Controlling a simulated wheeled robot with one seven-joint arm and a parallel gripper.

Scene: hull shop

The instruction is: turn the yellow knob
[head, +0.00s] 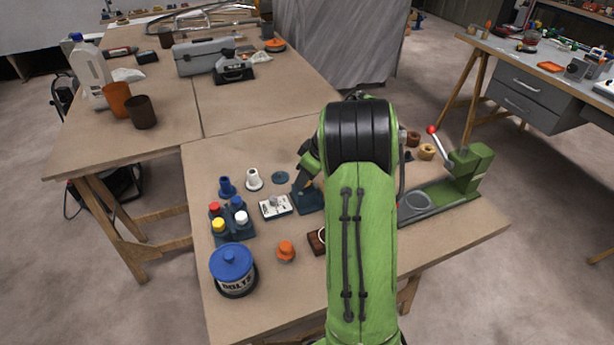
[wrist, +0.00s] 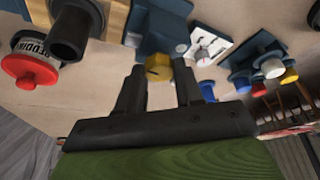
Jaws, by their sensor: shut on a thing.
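The yellow knob (wrist: 158,68) shows in the wrist view, between the fingertips of my gripper (wrist: 159,80), which is shut on it. A dark blue block (wrist: 160,28) stands right behind the knob. In the head view the dark blue block (head: 306,200) is on the near table, and my gripper (head: 306,180) is at its top. The knob is mostly or wholly hidden there by my gripper and arm.
Left of the block in the head view are a white switch plate (head: 275,207), a rack of coloured-cap bottles (head: 232,224) and a blue-lidded bolts tin (head: 232,272). An orange knob-like piece (head: 286,250) stands in front. A green lever press (head: 465,172) is at right.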

